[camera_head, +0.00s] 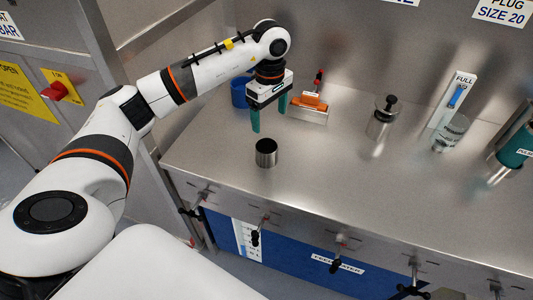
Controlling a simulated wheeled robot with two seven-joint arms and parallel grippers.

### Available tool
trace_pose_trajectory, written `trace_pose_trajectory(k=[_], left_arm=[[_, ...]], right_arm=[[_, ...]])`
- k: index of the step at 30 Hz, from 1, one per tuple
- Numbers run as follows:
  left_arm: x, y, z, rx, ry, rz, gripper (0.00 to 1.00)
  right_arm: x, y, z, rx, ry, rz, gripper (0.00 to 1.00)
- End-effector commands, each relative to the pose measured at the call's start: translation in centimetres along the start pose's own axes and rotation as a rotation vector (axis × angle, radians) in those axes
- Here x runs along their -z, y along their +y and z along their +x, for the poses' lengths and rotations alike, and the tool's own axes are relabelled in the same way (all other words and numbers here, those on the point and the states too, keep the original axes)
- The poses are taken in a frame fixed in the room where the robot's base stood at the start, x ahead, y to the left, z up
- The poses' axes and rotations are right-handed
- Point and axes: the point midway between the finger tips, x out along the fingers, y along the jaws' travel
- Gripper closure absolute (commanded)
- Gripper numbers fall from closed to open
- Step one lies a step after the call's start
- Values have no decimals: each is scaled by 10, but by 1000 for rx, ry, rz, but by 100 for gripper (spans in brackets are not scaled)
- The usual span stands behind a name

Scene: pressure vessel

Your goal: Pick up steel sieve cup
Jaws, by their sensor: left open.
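A small steel cup (266,153), dark inside and open at the top, stands upright on the steel bench near its front left edge. It looks like the sieve cup, though no mesh can be made out. My left gripper (269,120) is above and just behind the cup, pointing down. Its two green fingers are apart with nothing between them, and they do not touch the cup. My right gripper does not show.
A blue container (240,92) and an orange-topped block (309,106) stand behind the gripper. A lidded steel vessel (382,117), a clear cylinder (451,132) and a green-and-steel cylinder (513,147) stand to the right. The bench (340,185) right of the cup is clear.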

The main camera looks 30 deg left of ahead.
Motion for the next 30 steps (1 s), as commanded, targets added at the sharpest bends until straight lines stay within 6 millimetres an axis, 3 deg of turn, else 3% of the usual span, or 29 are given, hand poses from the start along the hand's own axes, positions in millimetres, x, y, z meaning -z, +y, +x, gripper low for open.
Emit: trace_pose_trajectory(k=[6, 14, 21, 30], left_arm=[[1, 2, 38, -5, 3, 0, 19], [0, 2, 60, -3, 4, 0, 19], [-4, 5, 94, -4, 6, -1, 19], [-5, 5, 108, 0, 4, 1, 19]], right_arm=[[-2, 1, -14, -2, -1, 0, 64], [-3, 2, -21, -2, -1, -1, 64], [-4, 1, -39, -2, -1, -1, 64], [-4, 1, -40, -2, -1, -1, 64]])
